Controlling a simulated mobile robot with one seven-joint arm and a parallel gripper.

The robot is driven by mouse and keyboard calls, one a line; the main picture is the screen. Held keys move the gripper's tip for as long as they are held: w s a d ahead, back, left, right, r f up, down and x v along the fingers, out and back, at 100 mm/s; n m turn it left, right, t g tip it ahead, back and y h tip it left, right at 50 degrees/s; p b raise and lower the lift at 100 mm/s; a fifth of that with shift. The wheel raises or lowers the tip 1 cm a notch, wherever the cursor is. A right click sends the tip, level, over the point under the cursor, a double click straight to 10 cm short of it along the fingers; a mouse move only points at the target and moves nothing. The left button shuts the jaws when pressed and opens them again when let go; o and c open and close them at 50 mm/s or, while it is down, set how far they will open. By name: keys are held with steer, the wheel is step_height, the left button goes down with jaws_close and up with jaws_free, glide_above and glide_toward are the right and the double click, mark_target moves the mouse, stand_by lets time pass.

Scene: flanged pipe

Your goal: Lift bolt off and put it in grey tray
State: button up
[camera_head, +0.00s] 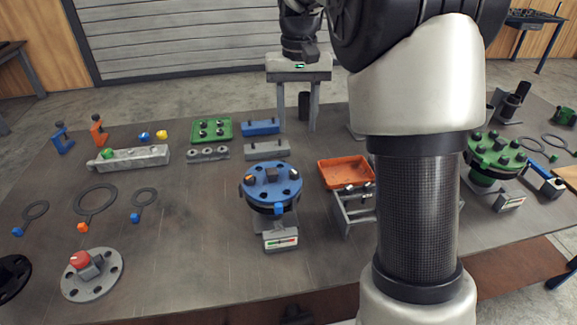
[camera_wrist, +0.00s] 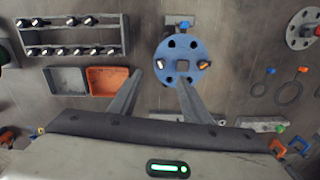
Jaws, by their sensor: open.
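The blue flange (camera_head: 272,188) stands on a pedestal in the middle of the bench in the head view; it also shows ahead of my gripper in the wrist view (camera_wrist: 182,50). Two bolts seem to sit in it: an orange-marked one (camera_wrist: 204,65) on the right and a pale-headed one (camera_wrist: 161,63) on the left. Other holes look dark and empty. The grey tray (camera_wrist: 66,81) lies left of the orange tray in the wrist view and looks empty; my arm hides it in the head view. My gripper (camera_head: 298,120) is open and empty, behind the flange in the head view; its fingers also show in the wrist view (camera_wrist: 159,78).
An orange tray (camera_head: 346,172) and a rack holding bolts (camera_head: 356,207) stand right of the flange. Grey blocks (camera_head: 267,150) and a green bolt tray (camera_head: 211,130) lie left. A green flange (camera_head: 493,153) stands far right.

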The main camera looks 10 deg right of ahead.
glide_above(294, 173)
steer(key=s, duration=0.1)
step_height(294, 173, down, 10)
steer(key=shift+d+r+b, duration=0.1)
steer(key=shift+d+b, duration=0.05)
steer(key=shift+b, duration=0.3)
steer(key=shift+w+f, duration=0.15)
steer(key=shift+f, duration=0.85)
steer(key=shift+w+f, duration=0.2)
steer(key=shift+f, duration=0.75)
steer(key=shift+w+f, duration=0.15)
steer(key=shift+f, duration=0.85)
steer(key=shift+c, duration=0.5)
jaws_close()
